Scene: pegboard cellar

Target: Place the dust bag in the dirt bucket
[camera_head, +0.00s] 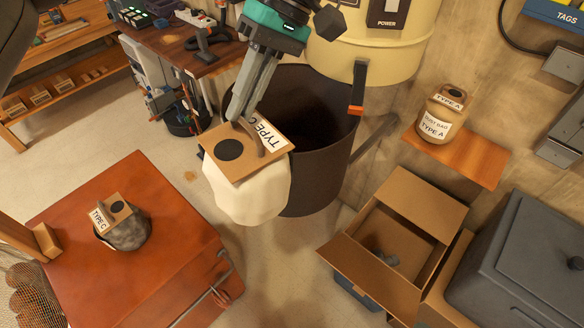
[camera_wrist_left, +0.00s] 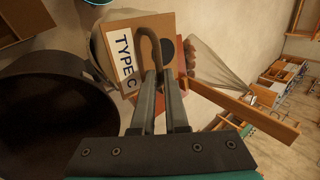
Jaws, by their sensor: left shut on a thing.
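My left gripper (camera_head: 240,118) is shut on the loop handle of a pale dust bag (camera_head: 247,190). The bag has a cardboard collar (camera_head: 222,165) marked TYPE C with a black round hole. It hangs upright in front of the dark dirt bucket (camera_head: 325,170), overlapping its left rim in the head view. The bucket stands open under a cream vessel (camera_head: 375,55). In the left wrist view the collar (camera_wrist_left: 152,30) shows beyond the fingers, with the bucket (camera_wrist_left: 50,125) to its left. A second, dark grey TYPE C bag (camera_head: 125,232) sits on the red cabinet. My right gripper is out of view.
The red cabinet (camera_head: 75,195) stands front left. An open cardboard box (camera_head: 345,262) is front right, beside a grey lidded bin (camera_head: 530,265). A TYPE A container (camera_head: 436,118) sits on a wooden shelf (camera_head: 478,160). Some bare floor shows between cabinet and box.

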